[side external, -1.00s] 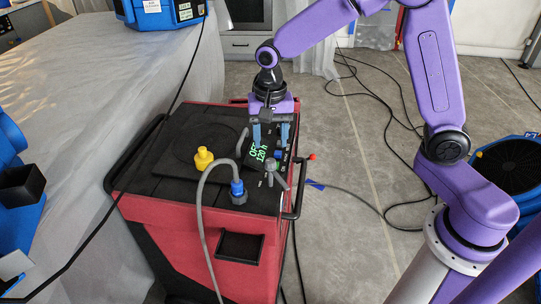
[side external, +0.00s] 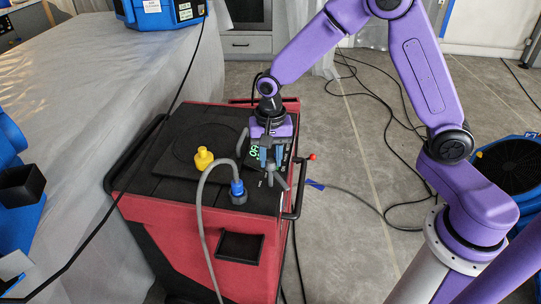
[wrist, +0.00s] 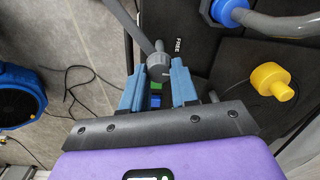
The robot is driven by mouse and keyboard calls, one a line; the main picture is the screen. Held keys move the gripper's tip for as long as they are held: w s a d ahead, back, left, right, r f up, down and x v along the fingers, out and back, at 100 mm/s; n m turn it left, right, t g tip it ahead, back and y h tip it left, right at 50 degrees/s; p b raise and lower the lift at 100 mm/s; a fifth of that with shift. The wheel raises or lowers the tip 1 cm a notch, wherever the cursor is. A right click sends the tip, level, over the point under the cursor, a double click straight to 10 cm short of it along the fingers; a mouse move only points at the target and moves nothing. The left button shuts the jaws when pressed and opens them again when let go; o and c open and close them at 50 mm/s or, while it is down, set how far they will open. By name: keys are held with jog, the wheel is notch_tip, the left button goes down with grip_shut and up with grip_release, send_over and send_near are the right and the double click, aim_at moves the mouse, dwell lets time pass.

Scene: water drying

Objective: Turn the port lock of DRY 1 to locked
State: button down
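The port lock is a grey round knob with a long lever (wrist: 158,62) in the wrist view, with the word FREE printed on the black top beside it. In the side view the lever (side external: 276,180) shows just below my gripper (side external: 268,160). My gripper (wrist: 155,84) has two blue fingers set apart, with the knob at the gap between their tips. I cannot tell whether the fingers touch it. The red drying machine (side external: 187,240) carries the lock on its black top. My gripper hides most of its green display (side external: 254,153).
A blue connector (side external: 238,192) with a grey hose (side external: 200,220) stands left of the lock. A yellow plug (side external: 203,159) stands further left. A black rail with a red-tipped lever (side external: 312,156) runs along the machine's right edge. A blue fan (wrist: 20,95) stands on the floor.

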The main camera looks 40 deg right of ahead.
jog(key=shift+m, duration=0.4)
jog(key=m, duration=0.8)
jog(key=shift+s+d+m, duration=0.1)
jog(key=shift+m, duration=0.2)
jog(key=m, duration=0.8)
jog(key=shift+s+r, duration=0.1)
jog(key=shift+m, duration=0.4)
jog(key=c, duration=0.9)
grip_release()
jog(key=shift+o, duration=0.2)
